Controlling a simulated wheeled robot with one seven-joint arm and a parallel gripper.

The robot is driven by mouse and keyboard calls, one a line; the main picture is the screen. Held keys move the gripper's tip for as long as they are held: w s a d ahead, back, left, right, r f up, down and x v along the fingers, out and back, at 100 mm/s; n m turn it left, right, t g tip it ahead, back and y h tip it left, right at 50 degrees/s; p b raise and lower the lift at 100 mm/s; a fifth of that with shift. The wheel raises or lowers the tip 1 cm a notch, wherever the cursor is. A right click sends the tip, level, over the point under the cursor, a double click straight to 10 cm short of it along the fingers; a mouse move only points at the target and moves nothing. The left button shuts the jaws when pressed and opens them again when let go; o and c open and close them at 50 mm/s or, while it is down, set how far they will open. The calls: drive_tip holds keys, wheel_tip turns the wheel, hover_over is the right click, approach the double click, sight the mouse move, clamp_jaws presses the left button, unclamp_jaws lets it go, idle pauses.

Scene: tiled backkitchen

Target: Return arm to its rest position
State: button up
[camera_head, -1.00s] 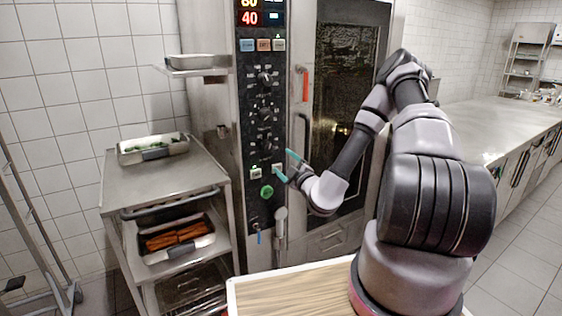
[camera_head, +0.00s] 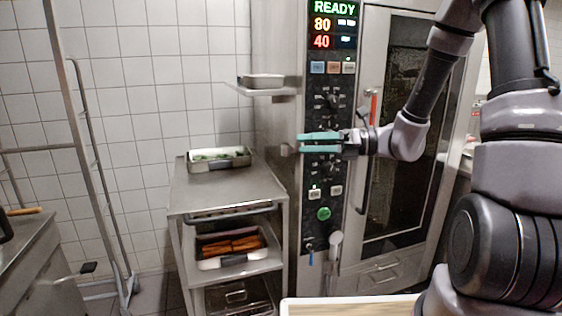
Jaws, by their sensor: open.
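My gripper (camera_head: 302,144) has teal fingers and is open and empty. It is held level in front of the oven's control panel (camera_head: 322,110), with its fingers pointing left. My arm (camera_head: 428,90) reaches in from the right side of the view, with its elbow bent high near the top edge. I cannot tell whether the fingertips touch anything; they look apart from the cart and the shelf.
The tall oven (camera_head: 408,150) stands behind my arm, its display reading READY, 80 and 40. Left of it, a metal cart (camera_head: 195,195) holds a tray of greens (camera_head: 219,159) and a tray of orange-brown food (camera_head: 231,247). A small shelf (camera_head: 268,91) holds a metal pan (camera_head: 263,80).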

drive_tip(key=s+d+r+n+g+h, duration=0.1)
drive_tip(key=s+d+n+h, duration=0.1)
drive_tip(key=s+n+h, duration=0.4)
drive_tip(key=s+d+r+n+g+h, duration=0.2)
drive_tip(key=s+d+n, duration=0.15)
drive_tip(key=n, duration=0.45)
drive_tip(key=s+d+r+n+t+h, duration=0.4)
drive_tip(key=d+r+n+t+h, duration=0.3)
drive_tip(key=d, duration=0.5)
wheel_tip(320, 180, up, 2)
drive_tip(key=shift+s+r+n+t, duration=0.2)
drive_tip(key=shift+n+t, duration=0.2)
drive_tip(key=shift+n, duration=0.8)
drive_tip(key=shift+c, duration=0.3)
